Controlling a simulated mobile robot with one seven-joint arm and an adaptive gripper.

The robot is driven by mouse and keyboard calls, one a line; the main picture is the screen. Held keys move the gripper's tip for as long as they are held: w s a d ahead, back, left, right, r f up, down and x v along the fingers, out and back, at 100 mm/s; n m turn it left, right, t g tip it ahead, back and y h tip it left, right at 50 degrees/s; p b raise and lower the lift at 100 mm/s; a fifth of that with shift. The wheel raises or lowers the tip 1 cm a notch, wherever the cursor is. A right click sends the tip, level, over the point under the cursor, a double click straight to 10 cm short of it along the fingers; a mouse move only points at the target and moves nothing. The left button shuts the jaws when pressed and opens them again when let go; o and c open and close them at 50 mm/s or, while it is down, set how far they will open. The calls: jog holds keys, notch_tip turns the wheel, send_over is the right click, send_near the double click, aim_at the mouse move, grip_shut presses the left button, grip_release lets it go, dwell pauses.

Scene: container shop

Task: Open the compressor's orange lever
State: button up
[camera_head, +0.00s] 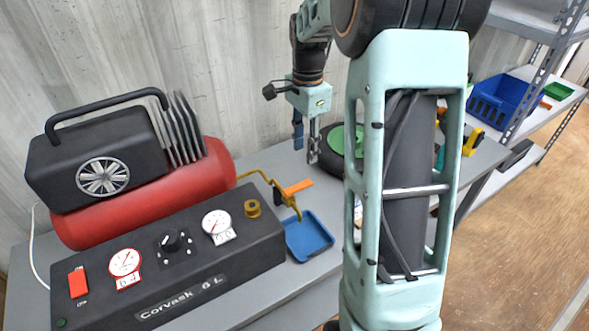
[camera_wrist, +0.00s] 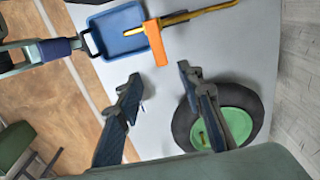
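The compressor has a red tank (camera_head: 150,195), a black motor top and a black front panel (camera_head: 170,265) marked "Corvask 6 L". A brass pipe (camera_head: 262,174) leaves the tank's right end and bends down. The orange lever (camera_head: 297,187) sits on this pipe, crosswise to it. In the wrist view the orange lever (camera_wrist: 156,42) lies ahead of the fingers, across the brass pipe (camera_wrist: 205,13). My gripper (camera_head: 305,152) is open and empty above the table, behind the lever in the head view. Its fingers (camera_wrist: 157,78) are spread and apart from the lever.
A blue tray (camera_head: 305,236) lies below the pipe's end. A black wheel with a green hub (camera_head: 337,140) lies close to my gripper; the wheel (camera_wrist: 238,120) is beside the right finger. A blue crate (camera_head: 497,100) stands on shelving at right. My arm hides part of the table.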

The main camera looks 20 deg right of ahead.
aim_at(305, 183)
notch_tip(305, 183, down, 11)
jog(key=shift+d+r, duration=0.1)
dwell(0.4)
grip_shut()
